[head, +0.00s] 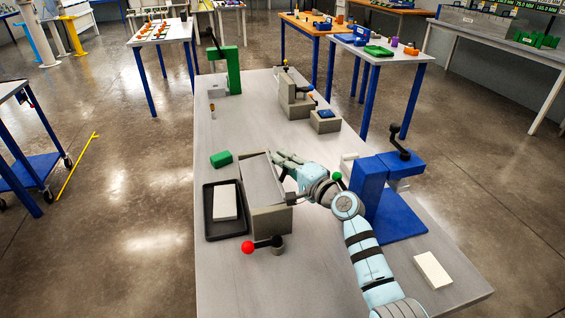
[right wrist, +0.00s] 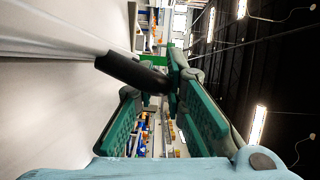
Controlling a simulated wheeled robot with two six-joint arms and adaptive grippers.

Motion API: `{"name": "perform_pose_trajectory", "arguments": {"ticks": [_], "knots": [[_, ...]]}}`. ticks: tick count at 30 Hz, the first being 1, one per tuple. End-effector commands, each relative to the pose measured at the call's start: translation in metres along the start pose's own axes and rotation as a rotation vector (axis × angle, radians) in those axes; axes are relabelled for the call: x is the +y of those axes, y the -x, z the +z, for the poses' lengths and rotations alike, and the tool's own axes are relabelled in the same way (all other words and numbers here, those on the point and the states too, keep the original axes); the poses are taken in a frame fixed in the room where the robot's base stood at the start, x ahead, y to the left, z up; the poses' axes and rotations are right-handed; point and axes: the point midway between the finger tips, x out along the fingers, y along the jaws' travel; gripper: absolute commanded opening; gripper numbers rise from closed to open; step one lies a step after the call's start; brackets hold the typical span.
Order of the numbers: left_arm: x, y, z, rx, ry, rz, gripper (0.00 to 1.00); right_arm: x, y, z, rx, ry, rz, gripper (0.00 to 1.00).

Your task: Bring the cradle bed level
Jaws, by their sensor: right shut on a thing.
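The cradle (head: 271,222) is a grey-beige box on the long table. Its bed (head: 262,180), a flat grey plate, lies over it and looks tilted; I cannot tell the exact angle. My right gripper (head: 284,164) is at the bed's right far edge. In the right wrist view its teal fingers (right wrist: 165,100) are shut on a dark round handle (right wrist: 130,72), which sticks out from the pale plate's edge. My left gripper is not in view.
A blue press (head: 368,195) stands close to the right of my arm.

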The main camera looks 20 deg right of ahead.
Motion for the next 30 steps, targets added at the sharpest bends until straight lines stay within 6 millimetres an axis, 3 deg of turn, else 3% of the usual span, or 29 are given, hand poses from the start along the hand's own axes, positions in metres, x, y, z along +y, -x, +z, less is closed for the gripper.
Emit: {"name": "perform_pose_trajectory", "arguments": {"ticks": [7, 8, 9, 20, 23, 30], "knots": [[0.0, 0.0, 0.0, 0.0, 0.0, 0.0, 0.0, 0.001, 0.0, 0.001, -0.002, -0.001, 0.004, 0.0], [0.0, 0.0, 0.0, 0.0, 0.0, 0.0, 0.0, 0.001, 0.0, 0.001, -0.002, -0.001, 0.003, 0.16], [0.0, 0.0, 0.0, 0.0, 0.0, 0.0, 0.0, 0.001, 0.0, 0.001, -0.002, 0.0, 0.003, 0.2], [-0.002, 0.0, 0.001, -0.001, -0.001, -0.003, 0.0, 0.001, 0.006, -0.001, 0.001, 0.001, 0.002, 0.2], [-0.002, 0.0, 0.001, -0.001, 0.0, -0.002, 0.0, 0.001, 0.024, -0.001, 0.002, 0.003, 0.002, 0.2], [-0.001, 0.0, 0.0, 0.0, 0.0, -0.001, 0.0, 0.001, 0.09, 0.0, -0.001, 0.005, 0.005, 0.2]]}}
